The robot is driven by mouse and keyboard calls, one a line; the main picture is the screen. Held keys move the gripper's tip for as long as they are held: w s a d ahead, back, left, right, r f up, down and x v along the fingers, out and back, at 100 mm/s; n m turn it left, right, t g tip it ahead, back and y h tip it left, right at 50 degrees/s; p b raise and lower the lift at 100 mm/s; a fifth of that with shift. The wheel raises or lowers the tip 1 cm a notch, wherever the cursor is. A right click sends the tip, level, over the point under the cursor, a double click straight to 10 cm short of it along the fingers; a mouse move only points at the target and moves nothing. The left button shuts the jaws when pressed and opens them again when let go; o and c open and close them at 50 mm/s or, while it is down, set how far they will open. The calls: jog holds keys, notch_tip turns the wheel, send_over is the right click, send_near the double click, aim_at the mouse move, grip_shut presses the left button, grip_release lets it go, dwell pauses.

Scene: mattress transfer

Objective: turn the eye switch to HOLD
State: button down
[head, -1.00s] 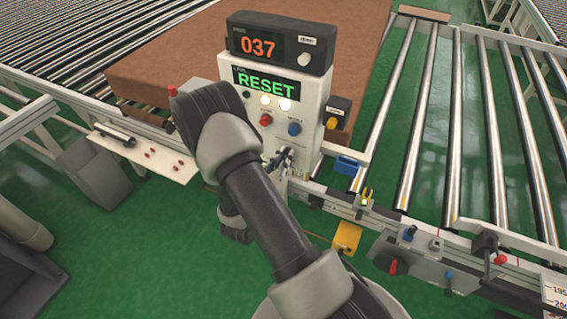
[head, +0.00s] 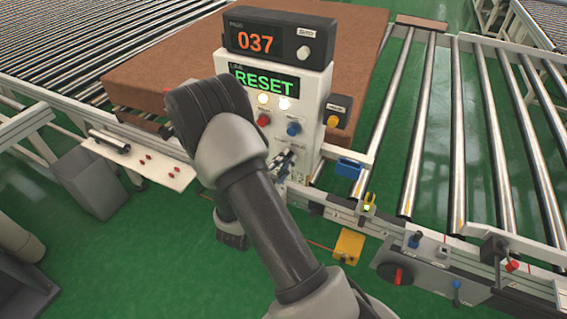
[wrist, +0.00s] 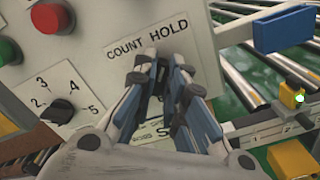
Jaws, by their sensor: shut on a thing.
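The white control panel (head: 228,62) stands in front of the mattress (head: 330,35), and its green display reads RESET. In the wrist view, a label plate reading COUNT and HOLD (wrist: 147,38) is on the panel face. My gripper (wrist: 163,70) is at the lower part of this plate, with its fingers closed on the eye switch. The switch is mostly hidden between the fingertips, so I cannot tell which word it points to. In the head view my gripper (head: 287,160) is at the panel's lower front, partly behind my arm.
A numbered dial (wrist: 63,110), a red button (wrist: 53,17) and a green button (wrist: 8,50) are left of my gripper. A blue box (head: 348,168) sticks out at the right. A yellow box (head: 348,246) is below, and rollers (head: 455,130) lie to the right.

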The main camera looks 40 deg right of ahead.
dwell(0.3)
jog(key=c, duration=1.6)
grip_release()
jog(key=shift+c, duration=0.2)
jog(key=shift+a, duration=0.1)
jog(key=v, duration=1.1)
jog(key=shift+s+a, duration=0.2)
jog(key=shift+a, duration=0.15)
